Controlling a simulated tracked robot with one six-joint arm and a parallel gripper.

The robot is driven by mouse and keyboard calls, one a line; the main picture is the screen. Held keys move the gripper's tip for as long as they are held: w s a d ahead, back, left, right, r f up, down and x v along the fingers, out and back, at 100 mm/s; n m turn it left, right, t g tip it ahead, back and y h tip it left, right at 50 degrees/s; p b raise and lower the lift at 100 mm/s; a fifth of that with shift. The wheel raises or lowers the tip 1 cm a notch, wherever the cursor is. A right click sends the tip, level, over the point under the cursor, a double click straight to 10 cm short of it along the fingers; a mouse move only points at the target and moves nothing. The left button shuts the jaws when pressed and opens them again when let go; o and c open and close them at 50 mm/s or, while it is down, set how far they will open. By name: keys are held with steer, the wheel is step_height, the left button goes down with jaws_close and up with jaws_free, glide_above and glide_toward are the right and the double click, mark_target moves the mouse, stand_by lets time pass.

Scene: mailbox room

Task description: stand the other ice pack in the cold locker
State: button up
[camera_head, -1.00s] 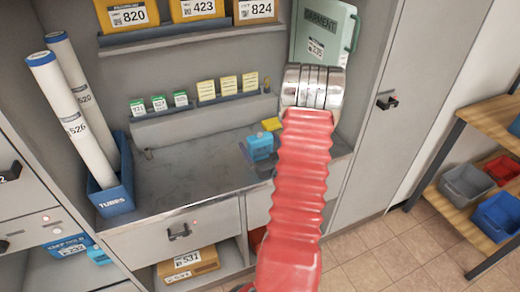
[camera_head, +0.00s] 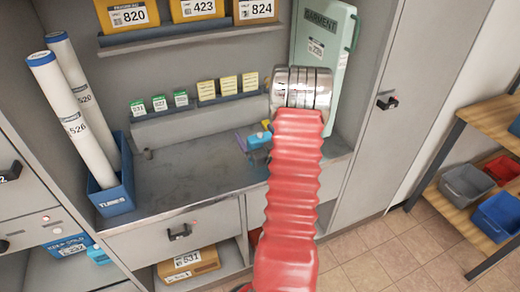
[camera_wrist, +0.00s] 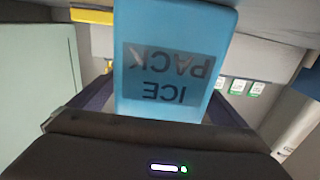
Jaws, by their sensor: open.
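A light blue ice pack (camera_head: 258,140) stands on the grey counter, partly hidden behind my arm. In the wrist view the ice pack (camera_wrist: 172,60) fills the middle, its lettering upside down. My gripper (camera_wrist: 165,102) is open, with a dark finger showing on each side of the pack; I cannot tell whether they touch it. In the head view only a bluish piece of the gripper shows left of the pack. At lower left is an open compartment (camera_head: 75,278) holding a blue box (camera_head: 68,246) with a label and another light blue pack (camera_head: 98,256).
A yellow item (camera_head: 266,124) lies behind the ice pack. A blue tubs-like bin marked TUBES (camera_head: 112,190) holds two white tubes at left. Small green and yellow cards line a ledge behind. A green garment case (camera_head: 322,60) stands at right. The counter's middle (camera_head: 190,170) is clear.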

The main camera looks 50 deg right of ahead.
steer(key=c, duration=1.5)
steer(key=shift+r, duration=0.15)
steer(key=shift+r, duration=4.9)
